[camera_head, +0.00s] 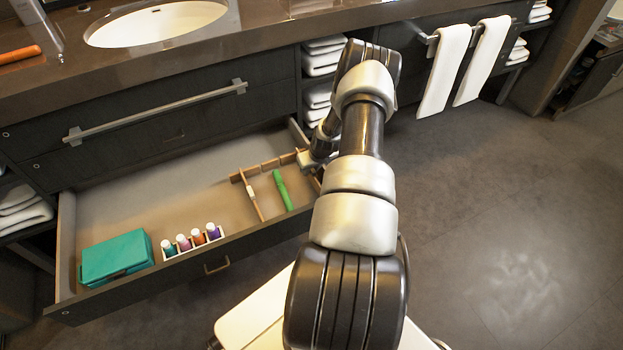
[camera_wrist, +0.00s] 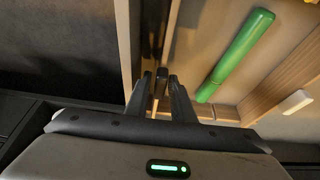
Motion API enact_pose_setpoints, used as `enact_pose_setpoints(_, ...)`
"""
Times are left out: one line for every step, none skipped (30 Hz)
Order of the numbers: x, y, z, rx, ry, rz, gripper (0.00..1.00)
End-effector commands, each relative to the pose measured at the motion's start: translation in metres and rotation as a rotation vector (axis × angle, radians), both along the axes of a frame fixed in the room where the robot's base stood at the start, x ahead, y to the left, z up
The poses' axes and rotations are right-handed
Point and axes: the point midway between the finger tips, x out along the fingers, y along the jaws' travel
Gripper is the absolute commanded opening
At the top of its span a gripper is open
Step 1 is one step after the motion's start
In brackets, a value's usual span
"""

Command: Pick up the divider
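The divider (camera_head: 256,202) is a tan wooden frame with thin walls, lying in the right part of the open drawer. In the wrist view its slanted wall (camera_wrist: 288,78) runs at right, and another thin wall runs up from near my fingertips. My gripper (camera_wrist: 160,77) points at the narrow space by the drawer's side, with its two dark fingers apart. A dark shape shows between the fingers; I cannot tell if it is wood or shadow. In the head view my arm hides most of the gripper and the divider's right end.
A green stick (camera_head: 283,190) lies inside the divider, and a small white piece (camera_head: 251,192) is at its wall. The drawer (camera_head: 150,205) also holds a teal box (camera_head: 116,257) and a white rack (camera_head: 193,246) of small bottles. Its middle is clear. The counter (camera_head: 270,30) overhangs behind.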

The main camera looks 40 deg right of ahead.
Motion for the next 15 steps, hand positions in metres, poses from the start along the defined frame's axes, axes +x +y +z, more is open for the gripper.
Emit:
enact_pose_setpoints(0.002,0.0,-0.013,0.0,0.001,0.0,0.22)
enact_pose_setpoints(0.004,-0.001,-0.017,0.0,0.0,0.0,0.22)
enact_pose_setpoints(0.006,-0.002,-0.021,0.0,-0.001,0.0,0.22)
enact_pose_setpoints(0.007,-0.002,-0.023,0.0,-0.001,0.0,0.22)
enact_pose_setpoints(0.008,-0.002,-0.026,0.0,0.0,0.0,0.22)
enact_pose_setpoints(0.009,-0.002,-0.027,0.0,0.0,0.0,0.22)
enact_pose_setpoints(0.01,-0.003,-0.028,0.0,0.0,0.0,0.22)
enact_pose_setpoints(0.01,-0.003,-0.028,0.0,0.0,0.0,0.22)
enact_pose_setpoints(0.011,-0.003,-0.028,0.0,-0.001,0.0,0.22)
enact_pose_setpoints(0.011,-0.003,-0.028,0.0,-0.001,0.0,0.22)
enact_pose_setpoints(0.011,-0.003,-0.028,0.0,-0.001,0.0,0.22)
enact_pose_setpoints(0.011,-0.003,-0.027,0.0,-0.001,0.0,0.22)
enact_pose_setpoints(0.011,-0.003,-0.028,0.0,0.0,0.0,0.22)
enact_pose_setpoints(0.011,-0.003,-0.028,0.0,0.0,0.0,0.22)
enact_pose_setpoints(0.01,-0.003,-0.028,0.0,0.0,0.0,0.15)
